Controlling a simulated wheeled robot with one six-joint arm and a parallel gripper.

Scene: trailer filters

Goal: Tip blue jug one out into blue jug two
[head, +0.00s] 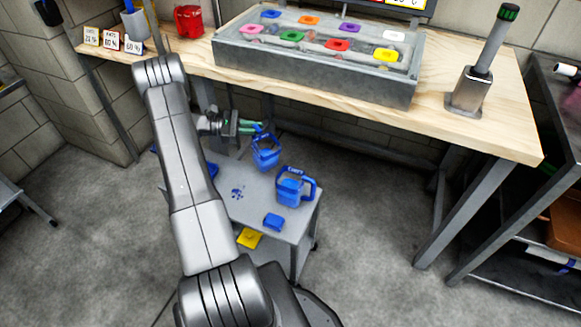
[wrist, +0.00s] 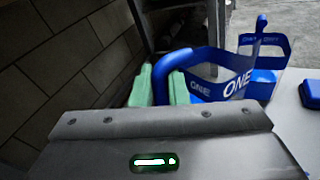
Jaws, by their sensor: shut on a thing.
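Blue jug one (head: 265,156) is a clear-sided jug with a blue frame and handle. My gripper (head: 257,127) is shut on its handle and holds it above the grey cart. In the wrist view, the green fingertips (wrist: 163,86) clasp the handle, and the jug's blue band (wrist: 237,86) reads "ONE". In the head view, the jug looks slightly tilted, with blue at its bottom. Blue jug two (head: 291,190) stands upright on the cart, in front and to the right of jug one, with blue contents showing. Its label is too small to read.
The grey cart (head: 262,222) has a blue block-like piece (head: 273,221) and a blue mark near the jugs. A yellow item (head: 249,238) is lower down. The wooden workbench (head: 455,130) carries a grey tray (head: 315,75) behind. Open floor lies right of the cart.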

